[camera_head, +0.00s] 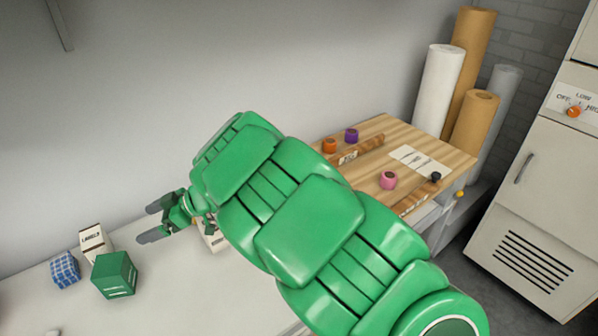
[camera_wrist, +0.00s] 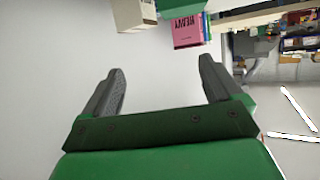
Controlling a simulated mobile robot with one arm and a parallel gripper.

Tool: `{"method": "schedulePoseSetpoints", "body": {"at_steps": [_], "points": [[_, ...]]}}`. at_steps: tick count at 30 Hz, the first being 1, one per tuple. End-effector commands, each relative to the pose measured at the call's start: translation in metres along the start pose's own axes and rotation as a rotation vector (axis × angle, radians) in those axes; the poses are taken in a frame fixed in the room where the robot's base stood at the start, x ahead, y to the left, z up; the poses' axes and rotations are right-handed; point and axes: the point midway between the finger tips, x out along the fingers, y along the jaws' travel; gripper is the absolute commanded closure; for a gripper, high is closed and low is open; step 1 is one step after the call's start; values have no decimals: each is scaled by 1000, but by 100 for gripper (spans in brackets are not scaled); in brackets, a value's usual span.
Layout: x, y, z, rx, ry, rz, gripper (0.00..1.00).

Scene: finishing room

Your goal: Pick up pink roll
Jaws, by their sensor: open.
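The pink roll (camera_head: 388,180) stands on the wooden table top (camera_head: 455,160), to the right of my green arm in the head view. My gripper (camera_head: 150,222) is far to its left, above the white counter, with its two grey fingers apart. In the wrist view my gripper (camera_wrist: 160,85) is open with nothing between its fingers. The pink roll is not seen in the wrist view.
An orange roll (camera_head: 329,146) and a purple roll (camera_head: 351,135) stand at the wooden rack. A black roll (camera_head: 435,177) is near the table's right edge. A green box (camera_head: 115,275) and a blue checked box (camera_head: 65,270) stand on the counter. Tall rolls (camera_head: 438,90) stand behind the table.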

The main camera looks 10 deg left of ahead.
Motion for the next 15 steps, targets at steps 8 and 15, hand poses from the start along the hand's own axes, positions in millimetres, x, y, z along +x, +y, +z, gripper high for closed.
{"method": "schedulePoseSetpoints", "body": {"at_steps": [8, 15], "points": [[-76, 64, 32, 61, 1, 149, 8], [-173, 122, 71, 131, 4, 315, 8]]}}
